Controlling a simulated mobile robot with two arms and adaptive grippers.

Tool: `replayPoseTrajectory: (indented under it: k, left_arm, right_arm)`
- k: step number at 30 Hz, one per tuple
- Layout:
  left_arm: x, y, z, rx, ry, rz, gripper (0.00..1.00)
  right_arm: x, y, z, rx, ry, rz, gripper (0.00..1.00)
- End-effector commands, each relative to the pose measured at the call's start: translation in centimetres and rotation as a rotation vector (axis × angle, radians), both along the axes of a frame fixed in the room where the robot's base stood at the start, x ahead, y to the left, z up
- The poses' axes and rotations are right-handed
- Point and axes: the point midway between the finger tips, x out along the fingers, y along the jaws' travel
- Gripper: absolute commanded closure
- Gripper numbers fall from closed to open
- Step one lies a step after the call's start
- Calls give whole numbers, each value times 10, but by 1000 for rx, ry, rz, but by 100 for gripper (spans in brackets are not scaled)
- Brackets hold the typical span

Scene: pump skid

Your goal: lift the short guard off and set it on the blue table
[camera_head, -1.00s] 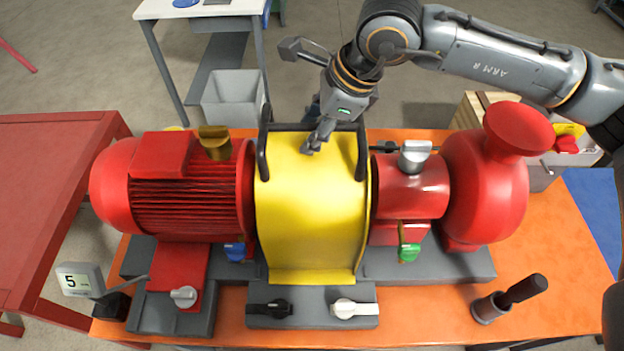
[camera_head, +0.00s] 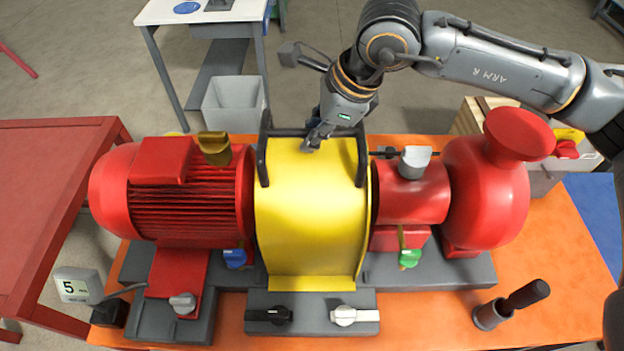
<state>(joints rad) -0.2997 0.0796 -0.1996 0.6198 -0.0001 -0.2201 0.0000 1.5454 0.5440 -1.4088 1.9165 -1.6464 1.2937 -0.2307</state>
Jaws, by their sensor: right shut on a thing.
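The yellow short guard (camera_head: 312,215) sits over the shaft between the red motor (camera_head: 185,195) and the red pump (camera_head: 485,180). It has a dark handle on each side and a dark bar across its top rear. My right gripper (camera_head: 318,138) reaches down from behind and is shut on the guard at its top, near the rear bar. The exact grip point is partly hidden by the fingers. The blue table (camera_head: 596,205) shows only as a strip at the right edge. My left gripper is not in view.
The skid stands on an orange table (camera_head: 430,315). A black-handled tool in a grey cup (camera_head: 491,313) is at front right, and a small display reading 5 (camera_head: 77,286) at front left. A red table (camera_head: 50,200) stands left. A grey bin (camera_head: 234,104) and white table (camera_head: 200,12) are behind.

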Motion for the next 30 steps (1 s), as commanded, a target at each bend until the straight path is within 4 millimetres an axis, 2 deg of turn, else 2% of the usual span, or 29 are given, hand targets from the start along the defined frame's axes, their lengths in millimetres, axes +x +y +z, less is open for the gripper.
replayPoseTrajectory:
  k: [8, 16, 17, 18, 23, 30]
  left_arm:
    - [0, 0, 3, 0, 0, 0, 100]
    - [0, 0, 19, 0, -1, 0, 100]
    - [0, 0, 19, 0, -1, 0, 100]
    - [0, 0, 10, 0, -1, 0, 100]
    - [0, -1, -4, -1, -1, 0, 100]
    - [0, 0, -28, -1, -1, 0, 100]
  right_arm:
    - [1, 1, 3, 4, -3, 1, 100]
    - [1, 1, 11, 3, -4, 0, 100]
    - [1, 1, 11, 3, -5, 0, 100]
    - [2, 1, 13, 6, -8, -1, 100]
    - [2, 1, 42, 8, -11, -2, 100]
    - [1, 2, 105, 7, -10, -1, 100]
